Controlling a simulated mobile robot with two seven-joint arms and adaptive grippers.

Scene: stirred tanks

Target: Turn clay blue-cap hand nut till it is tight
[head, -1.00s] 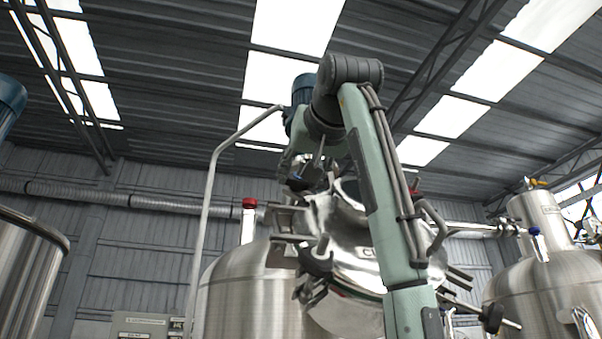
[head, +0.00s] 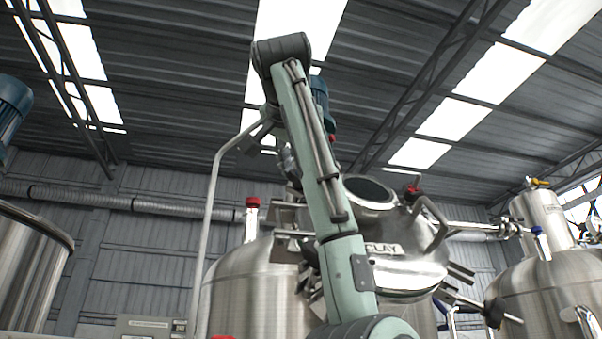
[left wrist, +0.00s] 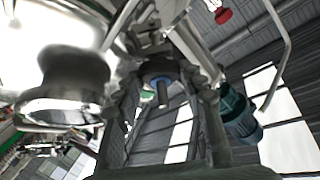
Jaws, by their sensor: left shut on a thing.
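The clay tank's lid (head: 400,268) carries a "CLAY" label (head: 383,249) and is in the middle of the head view. My left arm crosses in front of the tank there and hides most of the left gripper and the hand nut. A short stud sticks out of the nut's middle towards the camera. My right gripper is in neither view.
A thin bent pipe (head: 208,210) rises left of the tank. A red-capped post (head: 252,218) stands beside it. A blue-green motor (left wrist: 238,112) is right of the gripper in the wrist view. Other steel tanks (head: 25,265) (head: 545,285) stand on both sides.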

